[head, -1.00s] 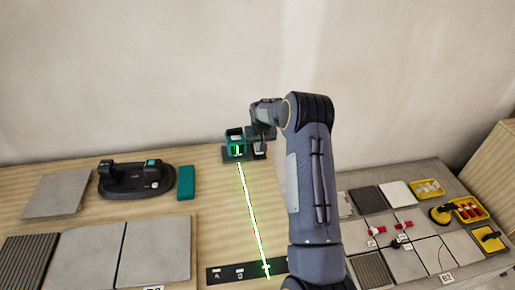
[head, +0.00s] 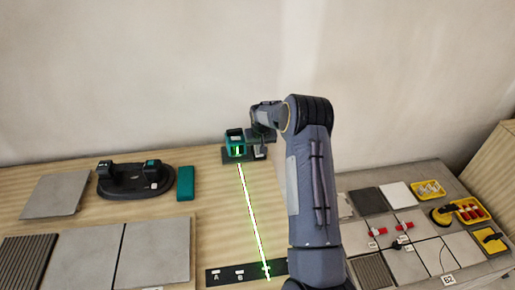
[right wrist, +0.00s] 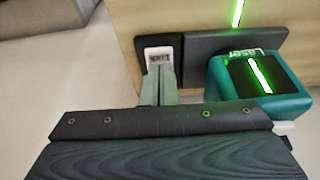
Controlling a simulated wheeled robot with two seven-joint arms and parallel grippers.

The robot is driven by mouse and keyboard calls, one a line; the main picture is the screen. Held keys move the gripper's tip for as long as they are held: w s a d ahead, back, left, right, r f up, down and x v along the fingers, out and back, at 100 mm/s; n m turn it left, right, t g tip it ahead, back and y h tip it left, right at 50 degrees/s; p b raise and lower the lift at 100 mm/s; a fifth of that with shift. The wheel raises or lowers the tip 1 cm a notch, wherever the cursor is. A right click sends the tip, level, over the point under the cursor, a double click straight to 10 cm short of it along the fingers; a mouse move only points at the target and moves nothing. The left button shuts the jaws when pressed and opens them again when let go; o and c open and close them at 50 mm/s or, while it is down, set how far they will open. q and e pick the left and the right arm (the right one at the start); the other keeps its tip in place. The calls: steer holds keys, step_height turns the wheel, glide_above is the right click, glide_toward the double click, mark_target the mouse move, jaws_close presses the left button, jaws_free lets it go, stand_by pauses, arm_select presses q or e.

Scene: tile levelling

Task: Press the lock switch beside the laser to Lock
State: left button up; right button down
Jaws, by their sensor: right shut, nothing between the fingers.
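The teal laser (head: 236,146) stands on a dark base at the back of the wooden table and casts a green line. It also shows at the right of the right wrist view (right wrist: 262,84). The lock switch (right wrist: 158,54) is a small pale plate with a printed label on the dark base beside the laser. Its setting is too small to read. My right gripper (right wrist: 161,72) is shut and empty, its fingertips at the near edge of the switch in that view. Whether they touch it I cannot tell. My left gripper is out of view.
A dark strip marked A and B (head: 226,275) lies at the front of the line. A black tool (head: 136,180), a teal block (head: 185,183) and grey tiles (head: 155,250) lie to the left. A second table with tiles and yellow trays (head: 428,189) stands right. The wall is close behind.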

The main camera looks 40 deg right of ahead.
mark_target(259, 154)
step_height(259, 154, up, 7)
steer(key=p, duration=0.3)
stand_by(0.4)
